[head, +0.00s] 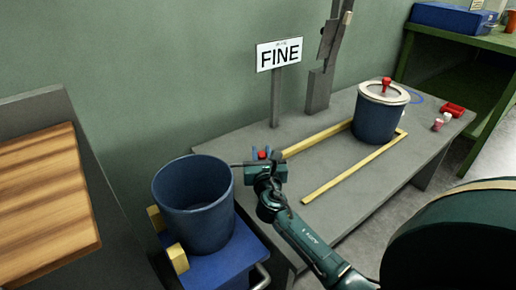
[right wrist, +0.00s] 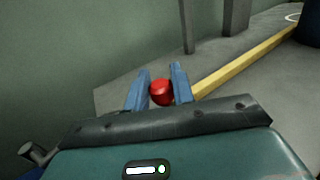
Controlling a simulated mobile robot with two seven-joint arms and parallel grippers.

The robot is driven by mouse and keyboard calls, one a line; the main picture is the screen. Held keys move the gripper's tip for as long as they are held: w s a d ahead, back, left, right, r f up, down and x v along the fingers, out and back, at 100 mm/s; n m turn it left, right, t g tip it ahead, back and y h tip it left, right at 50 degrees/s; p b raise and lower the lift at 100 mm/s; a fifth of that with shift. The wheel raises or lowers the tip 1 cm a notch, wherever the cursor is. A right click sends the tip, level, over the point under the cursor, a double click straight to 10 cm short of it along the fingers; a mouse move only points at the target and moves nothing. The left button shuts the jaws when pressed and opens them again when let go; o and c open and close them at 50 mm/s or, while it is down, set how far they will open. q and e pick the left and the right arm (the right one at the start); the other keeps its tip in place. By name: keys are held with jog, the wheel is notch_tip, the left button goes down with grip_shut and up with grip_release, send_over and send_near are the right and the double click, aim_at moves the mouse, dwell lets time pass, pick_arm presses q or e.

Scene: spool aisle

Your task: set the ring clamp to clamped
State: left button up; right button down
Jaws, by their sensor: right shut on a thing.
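My right gripper (head: 262,158) reaches in from the lower right, over the near left end of the grey bench, beside the rim of an open blue drum. Its blue fingers are shut on a small red knob (right wrist: 162,92), which also shows as a red spot in the head view (head: 264,154). A thin dark bar runs between the drum rim and the gripper; I cannot tell what it joins. The ring clamp cannot be made out for certain. A second blue drum (head: 376,121) has a pale lid with a red handle (head: 386,84). My left gripper is not in view.
The open blue drum (head: 206,225) stands on a blue cart with yellow blocks. A wooden-topped surface (head: 45,190) is at left.

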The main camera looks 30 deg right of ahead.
jog(key=shift+s+a+m+g+h, duration=0.2)
jog(key=shift+s+m+g+h, duration=0.1)
jog(key=shift+s+h, duration=0.2)
jog(key=shift+s+a+m+g+h, duration=0.2)
jog(key=shift+s+m+h, duration=0.1)
jog(key=shift+s+h, duration=0.15)
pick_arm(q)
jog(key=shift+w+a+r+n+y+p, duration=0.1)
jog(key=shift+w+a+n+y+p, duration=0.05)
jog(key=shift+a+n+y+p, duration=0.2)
pick_arm(e)
jog(key=shift+s+a+m+g+h, duration=0.25)
jog(key=shift+s+m+h, duration=0.1)
jog(key=shift+s, duration=0.2)
jog(key=shift+s+a+m+g+h, duration=0.1)
jog(key=shift+s+m+g+h, duration=0.2)
jog(key=shift+s, duration=0.2)
jog(key=c, duration=1.2)
grip_release()
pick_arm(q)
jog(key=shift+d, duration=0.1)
